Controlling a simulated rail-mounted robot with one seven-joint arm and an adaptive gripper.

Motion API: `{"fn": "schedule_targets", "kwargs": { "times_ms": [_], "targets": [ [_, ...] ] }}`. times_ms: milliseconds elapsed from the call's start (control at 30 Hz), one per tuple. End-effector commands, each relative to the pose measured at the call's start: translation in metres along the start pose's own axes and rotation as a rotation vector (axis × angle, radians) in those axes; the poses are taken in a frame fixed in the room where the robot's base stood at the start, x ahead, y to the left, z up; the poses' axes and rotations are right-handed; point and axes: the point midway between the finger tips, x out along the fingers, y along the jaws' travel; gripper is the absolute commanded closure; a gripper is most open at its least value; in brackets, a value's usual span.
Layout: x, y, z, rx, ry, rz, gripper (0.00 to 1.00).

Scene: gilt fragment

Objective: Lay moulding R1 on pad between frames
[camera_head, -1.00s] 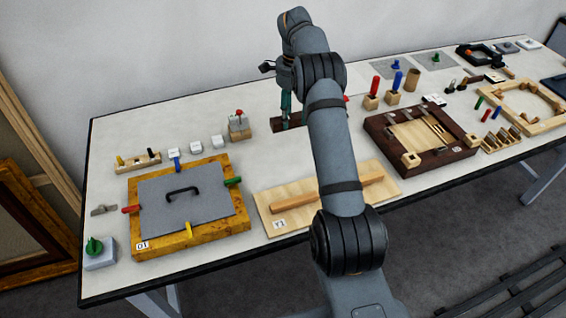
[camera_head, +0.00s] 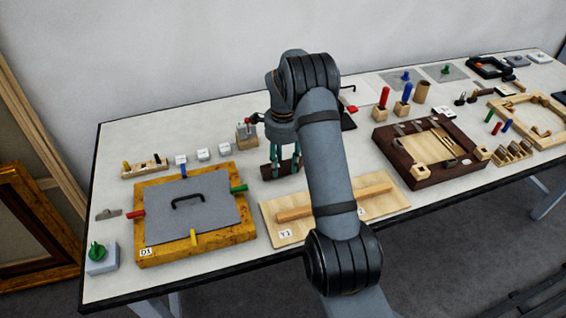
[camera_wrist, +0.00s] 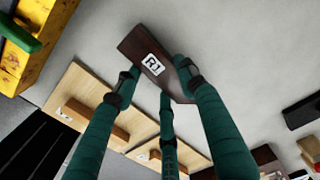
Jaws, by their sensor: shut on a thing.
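The moulding R1 (camera_wrist: 133,46) is a short dark brown piece with a white R1 label facing the wrist camera. My gripper (camera_wrist: 160,78) is shut on it, with green fingers along its sides. In the head view my gripper (camera_head: 285,168) is over the bare table between the yellow frame D1 (camera_head: 147,197) and the dark brown frame (camera_head: 389,147), behind the plywood board Y1 (camera_head: 273,222). An end of the moulding (camera_head: 267,173) shows left of the fingers; my arm hides part of it. I cannot pick out a separate pad; my arm may cover it.
A wooden bar (camera_head: 374,191) lies on the plywood board. A small wooden block with a red-topped tool (camera_head: 246,133) stands behind my gripper to the left.

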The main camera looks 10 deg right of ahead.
Motion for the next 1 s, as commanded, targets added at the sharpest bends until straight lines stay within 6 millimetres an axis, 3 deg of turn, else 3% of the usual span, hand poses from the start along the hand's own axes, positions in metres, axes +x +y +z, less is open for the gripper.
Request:
{"fn": "schedule_targets", "kwargs": {
  "times_ms": [433, 467, 767, 1000],
  "targets": [
    [0.0084, -0.0004, -0.0002, -0.001, 0.0, -0.001, 0.87],
    [0.0072, -0.0004, -0.0002, -0.001, 0.0, -0.001, 0.59],
    [0.0064, -0.0003, -0.0003, -0.001, 0.0, -0.001, 0.41],
    [0.0062, -0.0003, -0.0003, -0.001, 0.0, -0.001, 0.41]
  ]
}}
